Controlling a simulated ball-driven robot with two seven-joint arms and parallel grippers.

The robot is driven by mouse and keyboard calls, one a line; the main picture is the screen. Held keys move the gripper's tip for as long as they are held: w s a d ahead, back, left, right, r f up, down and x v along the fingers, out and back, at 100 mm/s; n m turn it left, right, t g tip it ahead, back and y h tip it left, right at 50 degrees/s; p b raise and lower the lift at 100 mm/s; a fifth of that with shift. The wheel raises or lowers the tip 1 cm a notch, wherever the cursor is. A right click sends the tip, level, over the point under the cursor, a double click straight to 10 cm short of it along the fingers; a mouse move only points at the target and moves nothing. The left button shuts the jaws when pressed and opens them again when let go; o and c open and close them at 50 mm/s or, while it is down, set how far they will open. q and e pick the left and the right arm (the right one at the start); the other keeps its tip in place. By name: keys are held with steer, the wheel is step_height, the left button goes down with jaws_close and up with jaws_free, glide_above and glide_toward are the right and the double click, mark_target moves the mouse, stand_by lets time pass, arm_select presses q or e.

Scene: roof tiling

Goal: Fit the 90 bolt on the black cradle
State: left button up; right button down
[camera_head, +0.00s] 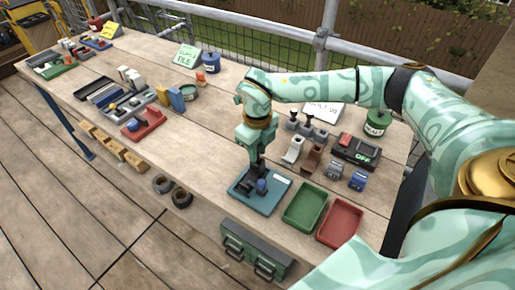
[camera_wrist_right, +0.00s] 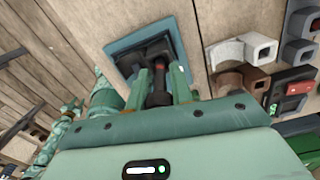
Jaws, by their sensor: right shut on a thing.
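My right gripper (camera_head: 258,162) points down over a blue plate (camera_head: 270,205) on the bench. In the right wrist view the gripper (camera_wrist_right: 160,82) is shut on a dark bolt (camera_wrist_right: 159,92) with a small red mark. The black cradle (camera_wrist_right: 150,52) stands on the blue plate (camera_wrist_right: 118,47), just beyond the fingertips. The bolt's far end overlaps the cradle, and I cannot tell whether it touches or is seated. In the head view a dark blue rounded part (camera_head: 262,186) shows below the fingers. Any number on the bolt is unreadable. My left gripper is not in view.
A green tray (camera_head: 305,207) and a red tray (camera_head: 340,222) lie right of the plate. White (camera_head: 293,149) and brown (camera_head: 312,158) blocks and a device with a green display (camera_head: 357,150) stand behind. Bare planks lie left of the plate.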

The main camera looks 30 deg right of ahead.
steer(key=shift+f, duration=0.4)
stand_by(0.3)
steer(key=shift+f+p, duration=0.1)
steer(key=shift+p, duration=0.2)
stand_by(0.5)
steer(key=c, duration=1.1)
jaws_free()
steer(key=shift+c, duration=0.2)
step_height(320, 180, up, 7)
steer(key=p, duration=0.6)
